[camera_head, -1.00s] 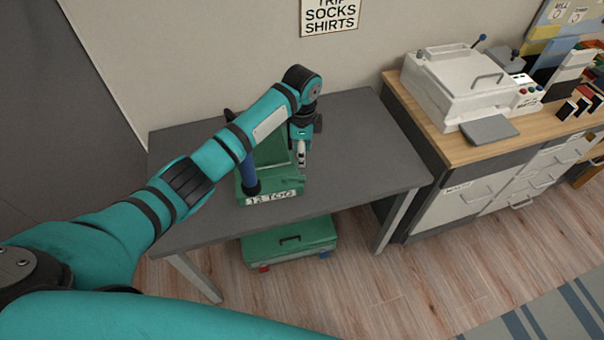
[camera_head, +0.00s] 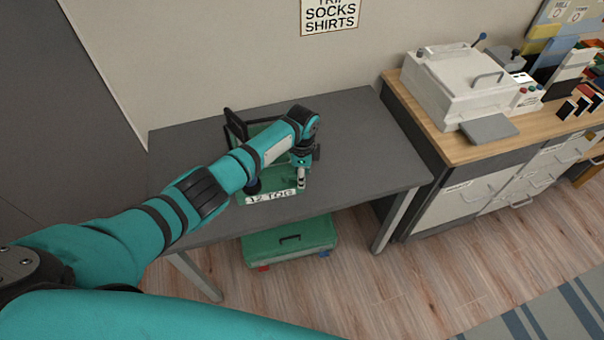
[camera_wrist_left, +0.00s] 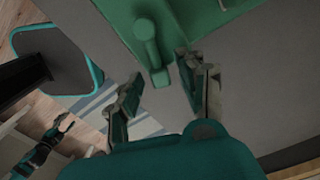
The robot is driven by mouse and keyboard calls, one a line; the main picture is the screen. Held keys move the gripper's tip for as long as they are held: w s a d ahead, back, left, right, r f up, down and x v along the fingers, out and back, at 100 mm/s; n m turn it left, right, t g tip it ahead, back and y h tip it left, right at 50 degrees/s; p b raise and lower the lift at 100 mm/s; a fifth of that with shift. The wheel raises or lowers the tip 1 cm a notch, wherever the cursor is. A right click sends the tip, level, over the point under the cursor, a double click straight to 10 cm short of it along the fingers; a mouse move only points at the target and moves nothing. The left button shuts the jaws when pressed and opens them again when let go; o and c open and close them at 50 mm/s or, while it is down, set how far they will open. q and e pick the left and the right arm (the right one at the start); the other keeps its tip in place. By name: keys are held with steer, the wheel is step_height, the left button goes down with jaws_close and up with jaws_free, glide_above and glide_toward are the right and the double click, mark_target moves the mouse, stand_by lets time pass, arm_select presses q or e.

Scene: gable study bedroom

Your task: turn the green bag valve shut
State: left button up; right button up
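The green bag unit (camera_head: 272,198) stands on the grey table, with a white label reading "12 TOG" on its front. My left arm hides much of it. Its green valve lever (camera_wrist_left: 148,38) shows in the left wrist view at the top, its rounded end pointing down toward my fingers. My left gripper (camera_head: 301,180) is pointed down at the unit's right front. In the left wrist view my left gripper (camera_wrist_left: 157,80) is open, a finger on each side of the lever's end; I cannot tell whether they touch it. My right gripper (camera_wrist_left: 62,124) appears small at the lower left.
The grey table (camera_head: 365,150) has free room right of the unit. A green case (camera_head: 290,240) sits on the floor below. A wooden-topped cabinet (camera_head: 480,150) with a white press (camera_head: 462,85) stands at the right.

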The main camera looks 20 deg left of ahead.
arm_select(q)
jaws_close()
steer(key=shift+s, duration=0.1)
steer(key=m, duration=0.1)
steer(key=s+m+p, duration=0.1)
steer(key=m, duration=0.1)
steer(key=shift+d+r, duration=0.1)
steer(key=shift+r, duration=0.05)
steer(key=s+m+p, duration=0.1)
steer(key=m, duration=0.1)
steer(key=shift+s+m, duration=0.1)
steer(key=shift+m, duration=0.2)
steer(key=m, duration=0.1)
steer(key=s+m+p, duration=0.1)
steer(key=m, duration=0.1)
steer(key=a+m, duration=0.1)
steer(key=shift+s, duration=0.35)
steer(key=shift+s+a+m, duration=0.25)
steer(key=shift+m, duration=0.6)
steer(key=shift+s+a+m, duration=0.2)
steer(key=shift+a+m, duration=0.05)
steer(key=shift+m, duration=0.65)
steer(key=shift+s+a+m, duration=0.25)
steer(key=shift+m, duration=0.6)
